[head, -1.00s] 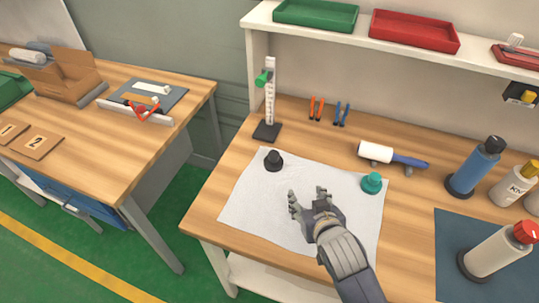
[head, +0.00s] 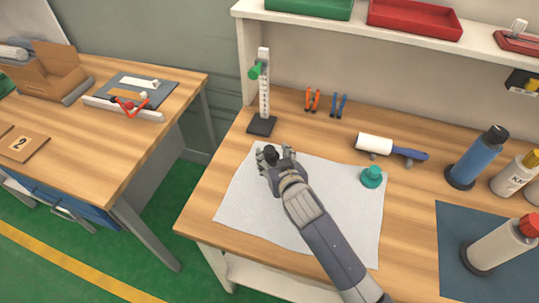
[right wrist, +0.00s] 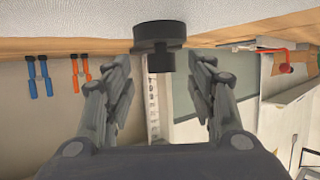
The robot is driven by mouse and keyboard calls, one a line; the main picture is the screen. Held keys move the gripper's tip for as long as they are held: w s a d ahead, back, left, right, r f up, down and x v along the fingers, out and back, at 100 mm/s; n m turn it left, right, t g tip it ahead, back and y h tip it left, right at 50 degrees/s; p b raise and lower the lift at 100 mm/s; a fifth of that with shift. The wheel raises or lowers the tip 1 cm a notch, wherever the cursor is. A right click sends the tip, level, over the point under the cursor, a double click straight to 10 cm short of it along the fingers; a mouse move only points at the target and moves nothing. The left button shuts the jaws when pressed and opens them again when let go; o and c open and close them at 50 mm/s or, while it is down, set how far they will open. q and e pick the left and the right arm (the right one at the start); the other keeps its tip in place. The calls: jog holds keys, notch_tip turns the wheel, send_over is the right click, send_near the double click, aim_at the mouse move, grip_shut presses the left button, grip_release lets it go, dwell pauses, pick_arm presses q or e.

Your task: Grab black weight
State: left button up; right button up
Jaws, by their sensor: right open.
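The black weight (head: 271,154) stands on the white cloth (head: 335,215) near its back left corner. My right gripper (head: 275,158) is at the weight, with its fingers around the knob. In the right wrist view the picture is upside down, and the weight (right wrist: 160,43) shows beyond and between the two open fingertips (right wrist: 163,72). Much of the weight's base is hidden by the fingers in the head view. My left gripper is not in view.
A teal weight (head: 371,177) stands on the cloth's right side. A height gauge (head: 263,95) with a green clamp stands behind the black weight. A lint roller (head: 390,149), orange and blue pliers and several bottles lie or stand farther right and back.

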aim_at(270, 150)
jog(key=x, duration=0.3)
jog(key=shift+w+a+r, duration=0.15)
jog(key=shift+w+a, duration=0.1)
jog(key=shift+w, duration=0.25)
grip_shut()
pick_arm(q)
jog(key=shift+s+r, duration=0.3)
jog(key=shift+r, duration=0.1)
